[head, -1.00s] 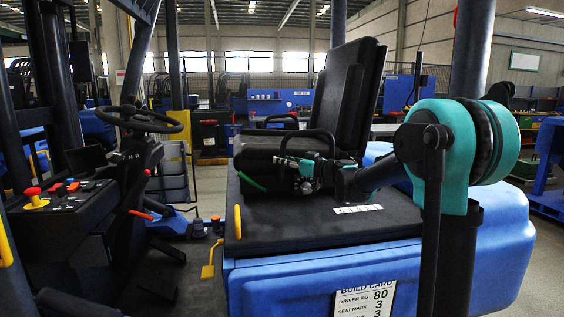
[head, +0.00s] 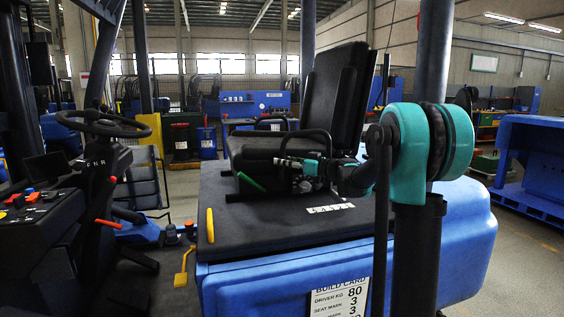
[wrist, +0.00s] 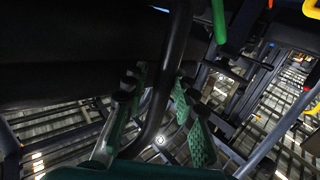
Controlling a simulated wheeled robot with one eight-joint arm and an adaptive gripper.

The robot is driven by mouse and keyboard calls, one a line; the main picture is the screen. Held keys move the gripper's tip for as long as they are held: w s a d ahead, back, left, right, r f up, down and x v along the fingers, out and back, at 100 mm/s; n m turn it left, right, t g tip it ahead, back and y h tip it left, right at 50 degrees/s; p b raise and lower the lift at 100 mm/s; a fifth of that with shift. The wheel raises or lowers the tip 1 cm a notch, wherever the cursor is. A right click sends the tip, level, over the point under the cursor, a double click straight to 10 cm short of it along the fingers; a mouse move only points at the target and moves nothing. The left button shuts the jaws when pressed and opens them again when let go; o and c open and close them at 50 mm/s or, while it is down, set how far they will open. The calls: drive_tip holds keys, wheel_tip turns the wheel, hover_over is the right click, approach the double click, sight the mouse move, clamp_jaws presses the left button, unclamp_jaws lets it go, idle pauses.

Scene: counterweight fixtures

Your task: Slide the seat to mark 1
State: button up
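The black seat (head: 268,148) stands on the dark deck (head: 245,225) of a blue truck, its backrest (head: 336,90) leaning right. A black looped bar (head: 312,134) rises at its near side. A green lever (head: 251,182) sticks out low at the seat's front. A white mark strip (head: 330,208) lies on the deck; its figures are too small to read. My gripper (head: 288,163) is at the seat's near side. In the wrist view, its green-padded fingers (wrist: 160,100) stand on either side of the black bar (wrist: 157,110), with gaps showing; contact is unclear.
A steering wheel (head: 102,122) and control panel (head: 30,215) are at left. A yellow handle (head: 210,225) stands at the deck's front edge. A build card (head: 340,298) on the blue side reads seat mark 3. Open floor lies at right, before a blue rack (head: 535,175).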

drive_tip(key=v, duration=1.2)
drive_tip(key=shift+d, duration=0.1)
